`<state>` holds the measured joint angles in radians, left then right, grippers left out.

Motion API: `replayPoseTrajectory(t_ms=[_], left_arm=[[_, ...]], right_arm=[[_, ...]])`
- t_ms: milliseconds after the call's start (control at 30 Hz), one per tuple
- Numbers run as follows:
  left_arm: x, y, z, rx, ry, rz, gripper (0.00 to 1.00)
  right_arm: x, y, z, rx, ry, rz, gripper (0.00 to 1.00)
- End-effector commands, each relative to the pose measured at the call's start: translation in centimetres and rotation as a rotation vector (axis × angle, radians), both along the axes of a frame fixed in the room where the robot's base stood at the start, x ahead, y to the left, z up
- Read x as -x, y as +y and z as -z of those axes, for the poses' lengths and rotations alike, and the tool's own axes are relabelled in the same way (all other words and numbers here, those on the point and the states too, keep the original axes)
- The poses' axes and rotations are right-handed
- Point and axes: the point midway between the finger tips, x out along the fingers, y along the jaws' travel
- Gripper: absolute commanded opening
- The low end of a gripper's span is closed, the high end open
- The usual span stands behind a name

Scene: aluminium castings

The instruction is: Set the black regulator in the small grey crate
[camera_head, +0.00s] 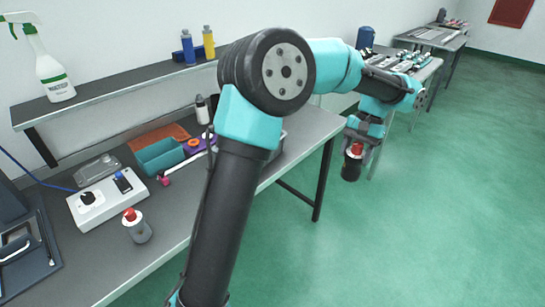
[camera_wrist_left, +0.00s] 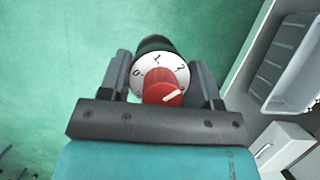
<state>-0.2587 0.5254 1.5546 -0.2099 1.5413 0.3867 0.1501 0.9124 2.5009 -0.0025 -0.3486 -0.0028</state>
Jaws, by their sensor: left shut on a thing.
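My left gripper (camera_head: 360,143) is shut on the black regulator (camera_head: 351,168), which has a red knob and hangs below the fingers, out over the green floor past the bench edge. In the left wrist view, the regulator (camera_wrist_left: 152,46) sits between the two fingers of the gripper (camera_wrist_left: 161,82); its white numbered dial and red knob face the camera. A pale grey crate (camera_wrist_left: 297,48) shows at the right edge of that view, apart from the regulator and partly cut off. In the head view, my arm hides part of the bench and I cannot make out the whole crate. My right gripper is not in view.
The bench (camera_head: 190,205) holds a grey regulator with a red knob (camera_head: 137,226), a white control box (camera_head: 107,197) and a teal bin (camera_head: 160,156). A shelf (camera_head: 115,92) with bottles runs behind. More tables (camera_head: 428,72) stand at the back right.

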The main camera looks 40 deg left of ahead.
Motion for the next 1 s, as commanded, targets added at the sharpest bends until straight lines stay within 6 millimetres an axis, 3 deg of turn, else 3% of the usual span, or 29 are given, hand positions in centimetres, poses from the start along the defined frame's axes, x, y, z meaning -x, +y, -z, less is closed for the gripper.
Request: replayPoseTrajectory(t_ms=[333, 467, 567, 667, 767, 1000], left_arm=[[0.0, 0.0, 0.0, 0.0, -0.001, 0.0, 0.25], [-0.1, 0.4, 0.0, 0.0, -0.001, 0.004, 0.25], [-0.5, 1.7, 0.2, 0.0, 0.001, 0.023, 0.25], [-1.3, 4.3, 0.6, -0.001, 0.002, 0.065, 0.25], [-2.2, 8.2, 1.1, -0.001, 0.002, 0.13, 0.25], [-3.2, 20.2, 2.3, -0.002, 0.002, 0.341, 0.25]], right_arm=[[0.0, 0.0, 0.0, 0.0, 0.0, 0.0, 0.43], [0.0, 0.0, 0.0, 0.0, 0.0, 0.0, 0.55], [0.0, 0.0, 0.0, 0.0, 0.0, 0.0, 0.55], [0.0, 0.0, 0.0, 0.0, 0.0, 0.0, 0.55], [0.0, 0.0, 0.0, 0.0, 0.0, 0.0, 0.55], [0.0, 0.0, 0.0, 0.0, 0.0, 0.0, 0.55]])
